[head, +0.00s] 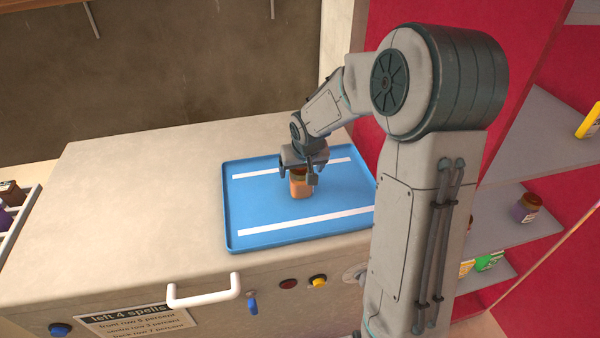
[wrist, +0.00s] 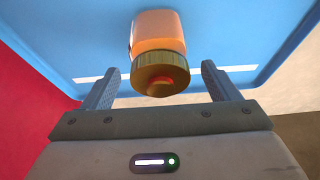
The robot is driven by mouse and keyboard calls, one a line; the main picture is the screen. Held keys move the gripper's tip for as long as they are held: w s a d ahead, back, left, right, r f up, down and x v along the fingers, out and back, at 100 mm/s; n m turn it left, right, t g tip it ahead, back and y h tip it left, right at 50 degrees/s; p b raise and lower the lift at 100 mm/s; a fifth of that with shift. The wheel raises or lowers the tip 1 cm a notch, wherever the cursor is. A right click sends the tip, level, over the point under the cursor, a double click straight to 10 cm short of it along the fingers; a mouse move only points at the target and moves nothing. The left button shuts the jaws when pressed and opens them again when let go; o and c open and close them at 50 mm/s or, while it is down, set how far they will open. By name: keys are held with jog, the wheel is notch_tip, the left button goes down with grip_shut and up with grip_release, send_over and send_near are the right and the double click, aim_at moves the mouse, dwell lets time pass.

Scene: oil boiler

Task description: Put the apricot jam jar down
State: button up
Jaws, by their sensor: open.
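The apricot jam jar (head: 300,187), orange with a dark gold lid, stands upright on the blue tray (head: 247,232), between its two white stripes. The jar also shows in the wrist view (wrist: 158,32), with its lid toward the camera. My gripper (head: 306,172) is at the jar's upper part in the head view. In the wrist view my gripper (wrist: 158,82) is open, with one finger on each side of the lid and a visible gap to each. Part of the jar's top is hidden by my gripper in the head view.
The tray lies on a beige boiler top (head: 130,200), which is bare to the left. A white handle (head: 204,292) and knobs are on its front. Shelves with a dark jar (head: 526,208) stand at right, beside a red wall. A rack (head: 12,215) is at far left.

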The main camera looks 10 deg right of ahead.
jog(key=v, duration=0.7)
jog(key=s+r, duration=0.2)
jog(key=s, duration=1)
jog(key=s+r+g, duration=0.1)
jog(key=s+r, duration=0.2)
jog(key=s, duration=0.9)
jog(key=shift+s+a+g, duration=0.2)
jog(key=shift+s+g, duration=0.1)
